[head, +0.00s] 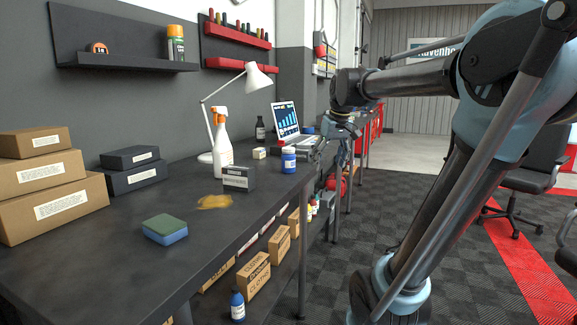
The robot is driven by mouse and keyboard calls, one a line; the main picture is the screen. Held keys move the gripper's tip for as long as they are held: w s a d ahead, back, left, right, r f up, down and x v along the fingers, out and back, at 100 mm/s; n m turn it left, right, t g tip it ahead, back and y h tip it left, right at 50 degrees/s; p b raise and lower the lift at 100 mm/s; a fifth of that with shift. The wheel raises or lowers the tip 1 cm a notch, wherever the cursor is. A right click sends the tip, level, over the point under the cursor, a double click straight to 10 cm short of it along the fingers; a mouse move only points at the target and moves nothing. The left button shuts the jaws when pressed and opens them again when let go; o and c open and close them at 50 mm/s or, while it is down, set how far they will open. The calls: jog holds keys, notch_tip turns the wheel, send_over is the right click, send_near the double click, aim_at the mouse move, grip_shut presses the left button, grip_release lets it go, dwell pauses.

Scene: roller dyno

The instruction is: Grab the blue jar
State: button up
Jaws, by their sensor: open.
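My gripper (328,152) is at the end of my arm, just right of the jar in the picture and by the bench edge. It is open, and the jar is not between its fingers. The fingers are small and dark here, and their exact distance from the jar is hard to tell.
Near the jar are a dark box (239,178), a small pale block (259,153), a spray bottle (221,145), a dark bottle (260,130) and a laptop (286,118). A lamp (258,77) arches above. A sponge (165,229) and a brown spill (214,202) lie nearer.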

aim_at(290, 148)
jog(key=w+a+r+n+y, duration=0.1)
jog(key=w+a+r+n, duration=0.2)
jog(key=w+a+r, duration=0.95)
jog(key=x, duration=0.4)
jog(key=w+d+x, duration=0.1)
jog(key=x, duration=0.4)
jog(key=d+x, duration=0.1)
jog(key=x, duration=0.3)
jog(key=shift+w+f, duration=0.25)
jog(key=shift+a+x, duration=0.15)
jog(key=shift+x, duration=1.2)
jog(key=shift+a+x, duration=0.15)
jog(key=shift+x, duration=1.15)
jog(key=shift+r, duration=0.1)
jog(key=c, duration=1.4)
